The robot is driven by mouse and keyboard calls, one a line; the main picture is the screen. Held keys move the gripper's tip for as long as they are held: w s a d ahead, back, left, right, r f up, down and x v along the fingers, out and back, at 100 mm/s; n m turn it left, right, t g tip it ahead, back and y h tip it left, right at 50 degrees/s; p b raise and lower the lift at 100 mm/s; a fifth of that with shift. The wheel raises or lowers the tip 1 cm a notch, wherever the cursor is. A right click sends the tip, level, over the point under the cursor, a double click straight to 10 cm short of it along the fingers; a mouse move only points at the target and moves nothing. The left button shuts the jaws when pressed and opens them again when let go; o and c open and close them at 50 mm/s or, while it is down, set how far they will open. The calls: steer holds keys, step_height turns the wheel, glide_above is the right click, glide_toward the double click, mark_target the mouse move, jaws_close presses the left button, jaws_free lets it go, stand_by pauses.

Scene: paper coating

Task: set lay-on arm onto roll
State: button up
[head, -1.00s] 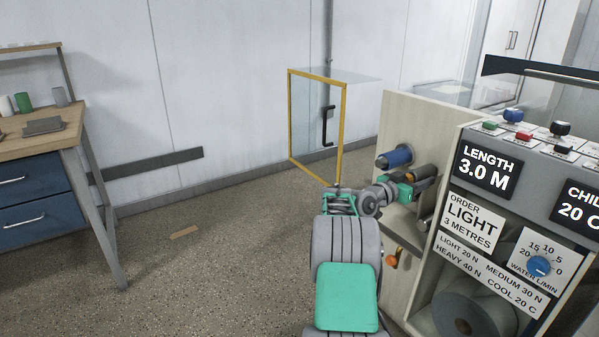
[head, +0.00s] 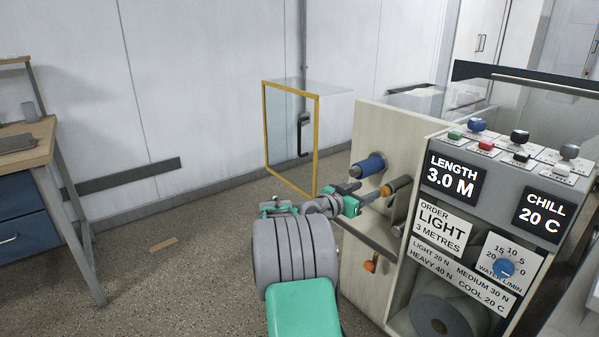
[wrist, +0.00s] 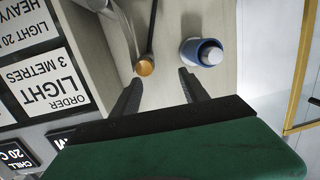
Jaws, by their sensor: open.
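The lay-on arm looks like the black rod with a tan-orange roller end (head: 398,186) on the machine's side panel. In the wrist view the tan end (wrist: 145,67) faces me, with the dark rod running up from it. The blue roll (head: 369,165) sticks out of the same panel, left of the tan end; in the wrist view the roll (wrist: 203,52) is to the right. My gripper (head: 366,192) is open, left of the tan end and below the roll. In the wrist view its fingers (wrist: 160,78) are apart and empty, the left fingertip near the tan end.
A yellow-framed clear guard (head: 291,138) stands open behind my arm. An orange knob (head: 370,264) sits lower on the panel. The machine front (head: 492,195) has displays, buttons and a dial. A workbench (head: 40,140) is far left; floor between is mostly clear.

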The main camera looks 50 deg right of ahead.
steer(key=w+a+r+n+t+y+p, duration=0.2)
steer(key=w+a+r+y+p, duration=0.1)
steer(key=a, duration=0.5)
steer(key=w+a+r+n+t+y+p, duration=0.2)
steer(key=w+a+p, duration=0.4)
steer(key=a, duration=0.3)
step_height(320, 180, up, 2)
steer(key=shift+w+r+n+t+y, duration=0.1)
steer(key=shift+w+n+t+y, duration=0.25)
steer(key=shift+n+t, duration=0.2)
